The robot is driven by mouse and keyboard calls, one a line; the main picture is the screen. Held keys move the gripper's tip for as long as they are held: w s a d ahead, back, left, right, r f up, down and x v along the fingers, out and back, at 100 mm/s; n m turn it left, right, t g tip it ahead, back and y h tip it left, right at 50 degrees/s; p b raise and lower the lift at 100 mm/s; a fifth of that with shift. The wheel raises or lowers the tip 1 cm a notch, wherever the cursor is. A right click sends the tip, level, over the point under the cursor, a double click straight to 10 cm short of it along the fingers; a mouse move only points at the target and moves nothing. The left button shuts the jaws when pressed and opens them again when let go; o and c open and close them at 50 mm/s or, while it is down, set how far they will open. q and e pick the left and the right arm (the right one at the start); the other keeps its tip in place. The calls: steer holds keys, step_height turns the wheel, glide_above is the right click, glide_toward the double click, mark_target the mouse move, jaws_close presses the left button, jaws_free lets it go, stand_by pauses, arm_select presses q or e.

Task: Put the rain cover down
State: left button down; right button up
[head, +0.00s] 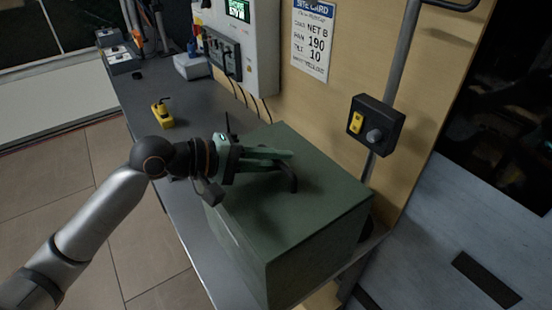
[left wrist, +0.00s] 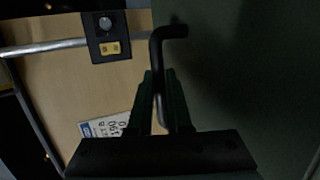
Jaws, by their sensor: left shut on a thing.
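The rain cover (head: 300,215) is a dark green box with a black bent handle (head: 291,182) on its top. It stands over the near end of the grey counter, roughly upright. I cannot tell whether its lower edge touches the counter; what is under it is hidden. My left gripper (head: 285,162) reaches in from the left over the cover's top and is shut on the handle. In the left wrist view the handle (left wrist: 157,55) runs between the two fingers (left wrist: 162,105), beside the dark green cover (left wrist: 240,70). My right gripper is not in view.
The grey counter (head: 160,95) holds a yellow device (head: 162,113) and a white box (head: 191,66). A wall cabinet (head: 262,50), a paper sign (head: 312,38), a black switch box (head: 376,125) and a grey pole (head: 403,50) stand behind. Tiled floor (head: 60,185) lies left.

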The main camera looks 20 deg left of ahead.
arm_select(q)
steer(key=shift+f, duration=0.35)
steer(key=c, duration=0.8)
jaws_free()
steer(key=shift+f, duration=0.1)
steer(key=shift+c, duration=0.2)
steer(key=shift+r, duration=0.35)
steer(key=b+v, duration=0.2)
steer(key=v, duration=1)
